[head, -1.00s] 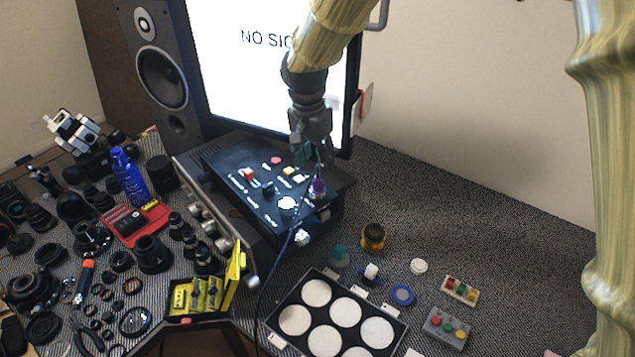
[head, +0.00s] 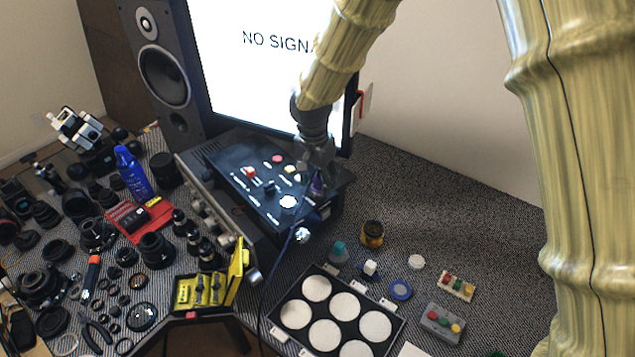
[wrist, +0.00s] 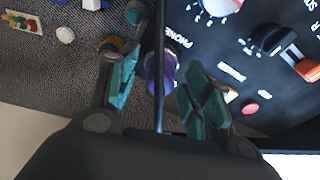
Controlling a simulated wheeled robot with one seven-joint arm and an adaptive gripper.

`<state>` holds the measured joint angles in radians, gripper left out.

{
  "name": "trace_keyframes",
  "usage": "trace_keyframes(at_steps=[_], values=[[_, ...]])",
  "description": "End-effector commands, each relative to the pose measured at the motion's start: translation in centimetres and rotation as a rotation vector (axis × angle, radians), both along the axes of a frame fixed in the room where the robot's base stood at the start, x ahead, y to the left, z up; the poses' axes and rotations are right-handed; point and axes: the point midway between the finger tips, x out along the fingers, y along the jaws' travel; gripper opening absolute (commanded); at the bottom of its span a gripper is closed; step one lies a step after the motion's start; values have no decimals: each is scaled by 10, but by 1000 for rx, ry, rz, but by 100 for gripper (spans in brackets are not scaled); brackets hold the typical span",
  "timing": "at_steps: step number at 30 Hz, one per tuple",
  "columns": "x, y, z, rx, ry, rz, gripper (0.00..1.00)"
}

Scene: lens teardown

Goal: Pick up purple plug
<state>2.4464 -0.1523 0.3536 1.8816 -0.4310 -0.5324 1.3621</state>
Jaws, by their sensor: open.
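The purple plug (wrist: 158,72) shows in the wrist view between the two green finger pads of my gripper (wrist: 163,95). It sits at the edge of the black control box, beside the lettering "PHONE", and a dark cable runs down in front of it. In the head view the purple plug (head: 317,187) shows at the right part of the box (head: 235,180), just below my gripper (head: 318,172). The gripper is open, with a finger on each side of the plug. I cannot tell whether either finger touches it.
A monitor (head: 250,75) stands close behind the arm. The box carries a white knob (head: 288,202) and coloured buttons. A black tray with white discs (head: 270,322), an amber jar (head: 372,234) and small button blocks (head: 443,322) lie to the front right. The mat at right has free room.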

Motion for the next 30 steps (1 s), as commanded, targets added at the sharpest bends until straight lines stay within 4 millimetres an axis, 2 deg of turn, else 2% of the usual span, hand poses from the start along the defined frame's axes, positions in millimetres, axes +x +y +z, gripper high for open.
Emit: trace_keyframes(at_steps=[5, 14, 24, 30], values=[[0, 0, 0, 0, 0, 0, 49], [0, 0, 0, 0, 0, 1, 0], [0, 1, 1, 0, -1, 0, 0], [1, 0, 14, 1, -4, 0, 0]])
